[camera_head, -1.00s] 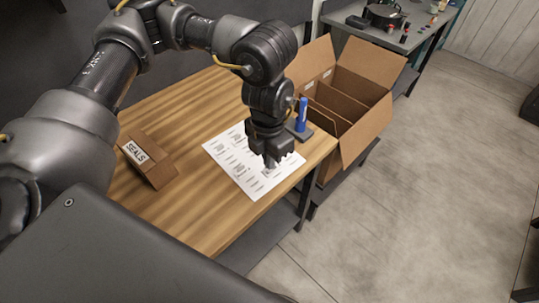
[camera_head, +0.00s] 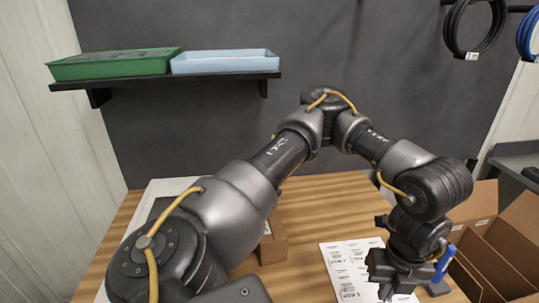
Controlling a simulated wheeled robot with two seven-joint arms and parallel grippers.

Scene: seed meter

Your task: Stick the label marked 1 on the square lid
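My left gripper (camera_head: 392,287) points down over the right part of a white printed sheet (camera_head: 345,262) on the wooden table. The sheet carries rows of small black print, too small to read, so I cannot pick out the label marked 1. The fingertips are at the bottom of the view, and I cannot tell whether they are apart or pinch something. I cannot make out a square lid. My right gripper is not in view.
A blue upright object (camera_head: 443,262) stands close right of the gripper. An open cardboard box (camera_head: 508,245) is at the right. A small cardboard box (camera_head: 275,242) is partly behind my arm. A wall shelf holds a green tray (camera_head: 115,66) and a pale blue tray (camera_head: 225,63).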

